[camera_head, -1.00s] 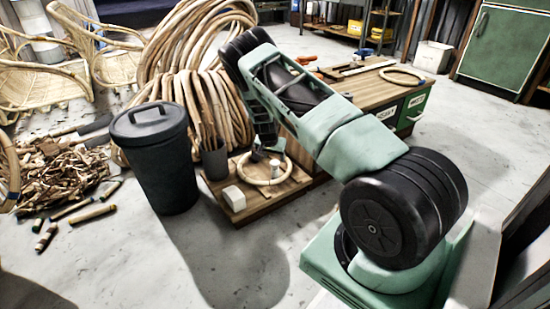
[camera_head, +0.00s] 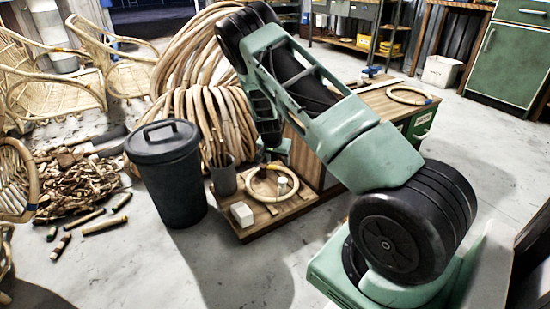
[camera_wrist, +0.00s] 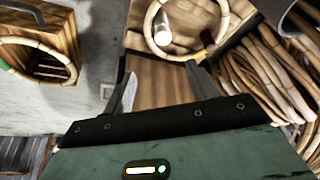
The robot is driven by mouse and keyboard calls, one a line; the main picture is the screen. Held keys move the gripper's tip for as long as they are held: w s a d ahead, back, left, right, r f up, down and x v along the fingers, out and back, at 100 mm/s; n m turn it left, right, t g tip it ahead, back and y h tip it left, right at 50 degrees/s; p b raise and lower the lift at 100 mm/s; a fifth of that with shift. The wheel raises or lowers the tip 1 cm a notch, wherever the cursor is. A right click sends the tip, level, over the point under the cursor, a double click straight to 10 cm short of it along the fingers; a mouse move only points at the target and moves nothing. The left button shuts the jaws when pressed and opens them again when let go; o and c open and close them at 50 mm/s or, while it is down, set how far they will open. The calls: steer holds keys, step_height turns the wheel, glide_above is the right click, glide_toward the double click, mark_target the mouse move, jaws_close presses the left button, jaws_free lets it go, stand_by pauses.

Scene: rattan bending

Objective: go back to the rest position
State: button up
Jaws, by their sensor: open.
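My gripper (camera_wrist: 162,82) is open and empty in the wrist view, its two fingers apart above a low wooden platform (camera_wrist: 150,68). In the head view my arm is folded, with the elbow high, and the gripper end is small and partly hidden behind it. A rattan ring (camera_head: 250,191) lies on the platform with a white cylinder (camera_head: 282,185) inside it. The ring also shows beyond the fingertips in the wrist view (camera_wrist: 149,40), not held. A white block (camera_head: 242,213) sits at the platform's front left corner.
Coiled rattan (camera_head: 200,110) is behind. A workbench with another ring (camera_head: 408,96) is to the right. Scraps (camera_head: 80,185) and chairs lie left. Foreground floor is clear.

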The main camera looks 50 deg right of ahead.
steer(key=a+r+n+y, duration=0.2)
steer(key=a+r, duration=0.2)
steer(key=a, duration=0.7)
steer(key=a+r+n+y, duration=0.25)
steer(key=a+r, duration=0.25)
steer(key=a, duration=0.6)
steer(key=s+a+r+n+y, duration=0.1)
steer(key=s+a+r+n, duration=0.25)
steer(key=a, duration=0.35)
steer(key=s+a+r+n, duration=0.2)
steer(key=s+a+r, duration=0.2)
steer(key=a, duration=0.4)
steer(key=s+a+r+n+g, duration=0.1)
steer(key=s+a+r+n, duration=0.45)
steer(key=s+a, duration=0.5)
steer(key=s+r+n, duration=0.4)
steer(key=s+n, duration=0.2)
steer(key=s, duration=0.9)
step_height(320, 180, up, 37)
steer(key=p, duration=3.7)
steer(key=shift+d+f+g+h, duration=0.15)
steer(key=shift+d+g+h, duration=0.15)
steer(key=shift+h, duration=0.15)
